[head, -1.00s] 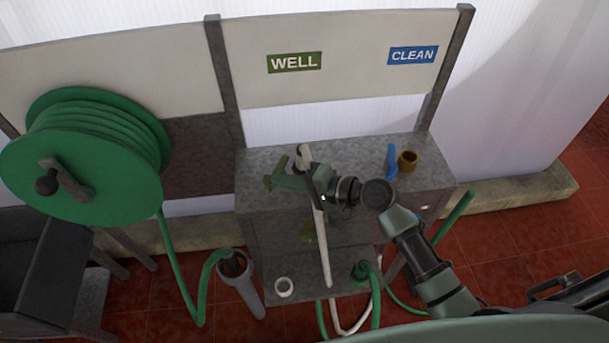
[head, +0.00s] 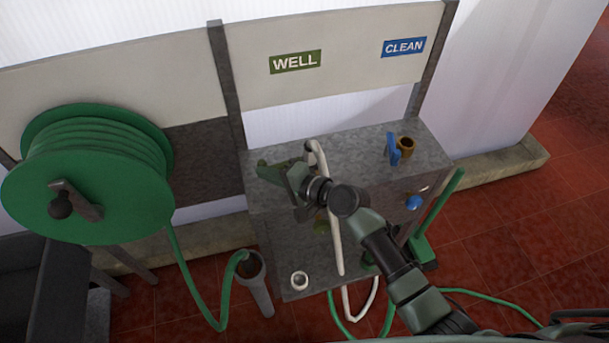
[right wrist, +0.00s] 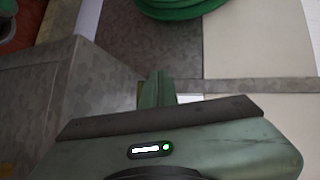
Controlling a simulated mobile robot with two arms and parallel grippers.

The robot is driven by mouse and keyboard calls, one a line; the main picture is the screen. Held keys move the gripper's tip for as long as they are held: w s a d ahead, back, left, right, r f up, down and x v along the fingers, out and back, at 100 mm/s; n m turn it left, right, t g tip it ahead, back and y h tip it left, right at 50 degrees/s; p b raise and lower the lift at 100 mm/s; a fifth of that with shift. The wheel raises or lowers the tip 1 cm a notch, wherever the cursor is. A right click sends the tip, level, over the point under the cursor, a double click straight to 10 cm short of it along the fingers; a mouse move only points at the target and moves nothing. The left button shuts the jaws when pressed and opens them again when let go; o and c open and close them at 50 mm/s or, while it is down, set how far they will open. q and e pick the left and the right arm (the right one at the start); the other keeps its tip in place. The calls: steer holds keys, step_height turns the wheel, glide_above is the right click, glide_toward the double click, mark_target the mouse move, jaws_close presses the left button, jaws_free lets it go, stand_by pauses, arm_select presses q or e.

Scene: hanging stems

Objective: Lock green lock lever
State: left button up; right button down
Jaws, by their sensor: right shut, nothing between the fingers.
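The olive-green lock lever (head: 262,164) is on the left part of the grey cabinet top, below the WELL sign. My right gripper (head: 272,173) reaches over the cabinet top from the right, right beside the lever, and partly hides it. I cannot tell whether they touch. The gripper's fingers are together with nothing between them. In the right wrist view the shut fingers (right wrist: 158,88) point away from the camera, with only a sliver of olive beside them. My left gripper is not in view.
A blue lever (head: 393,149) and a brass fitting (head: 406,144) stand at the cabinet's right, with a blue knob (head: 413,202) on its front. A white hose (head: 335,220) hangs beside my right arm. A green hose reel (head: 85,185) stands at left.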

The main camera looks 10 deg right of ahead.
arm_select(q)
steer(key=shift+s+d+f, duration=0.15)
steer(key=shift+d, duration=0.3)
arm_select(e)
steer(key=shift+w+a, duration=0.45)
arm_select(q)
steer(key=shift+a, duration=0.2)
arm_select(e)
steer(key=shift+r, duration=0.1)
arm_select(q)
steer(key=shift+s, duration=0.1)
